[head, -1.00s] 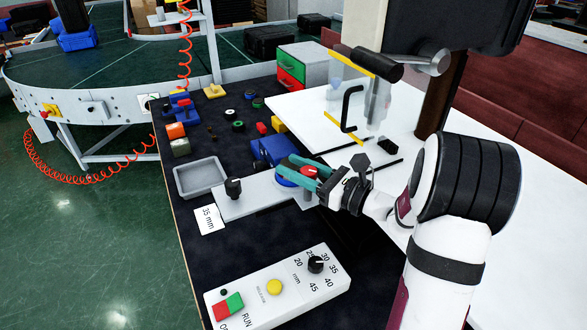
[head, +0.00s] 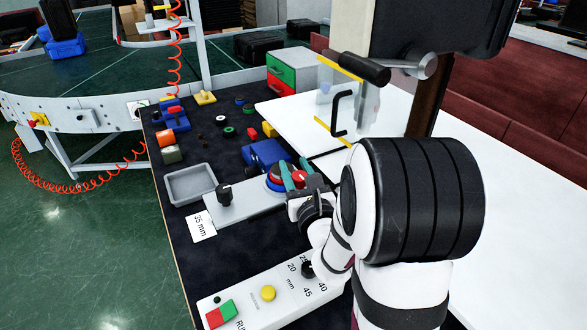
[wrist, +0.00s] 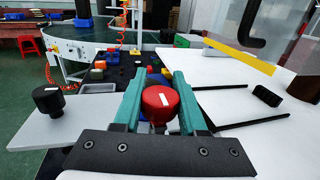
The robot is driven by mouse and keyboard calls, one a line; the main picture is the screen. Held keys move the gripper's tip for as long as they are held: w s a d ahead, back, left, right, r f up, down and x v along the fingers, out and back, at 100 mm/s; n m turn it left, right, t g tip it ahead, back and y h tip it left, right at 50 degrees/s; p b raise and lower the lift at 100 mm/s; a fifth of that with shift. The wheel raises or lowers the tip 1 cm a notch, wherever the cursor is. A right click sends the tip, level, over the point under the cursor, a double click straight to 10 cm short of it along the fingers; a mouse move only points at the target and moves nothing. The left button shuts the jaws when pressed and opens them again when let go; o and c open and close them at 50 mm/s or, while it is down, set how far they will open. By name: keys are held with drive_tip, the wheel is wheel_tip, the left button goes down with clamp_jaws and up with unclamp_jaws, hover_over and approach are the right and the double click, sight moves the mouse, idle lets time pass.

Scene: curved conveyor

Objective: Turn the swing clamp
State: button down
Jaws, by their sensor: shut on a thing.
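The swing clamp shows in the head view as a red-topped blue round part (head: 275,181) at the right end of a grey plate. My gripper (head: 294,168) has teal fingers and stands at its right side, pointing away toward the back of the bench. A red knob (head: 299,178) with a white mark sits between the fingers; in the wrist view this knob (wrist: 160,103) fills the gap of my gripper (wrist: 157,88). The fingers are shut on it. The gripper and knob hide part of the clamp, so how the knob joins it cannot be told.
The grey plate (head: 240,204) carries a black knob (head: 224,193) at left. A grey tray (head: 190,185), blue block (head: 262,153) and "35 mm" card (head: 202,227) lie close by. A control box (head: 268,293) stands in front. A white board (head: 300,115) lies behind.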

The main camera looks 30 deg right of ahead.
drive_tip(key=shift+h, duration=0.3)
drive_tip(key=shift+c, duration=2.3)
unclamp_jaws()
drive_tip(key=shift+d, duration=0.1)
drive_tip(key=shift+r, duration=0.15)
drive_tip(key=s+d+r, duration=0.7)
drive_tip(key=s+r, duration=0.2)
drive_tip(key=r, duration=0.1)
drive_tip(key=shift+r, duration=0.4)
drive_tip(key=shift+s, duration=0.1)
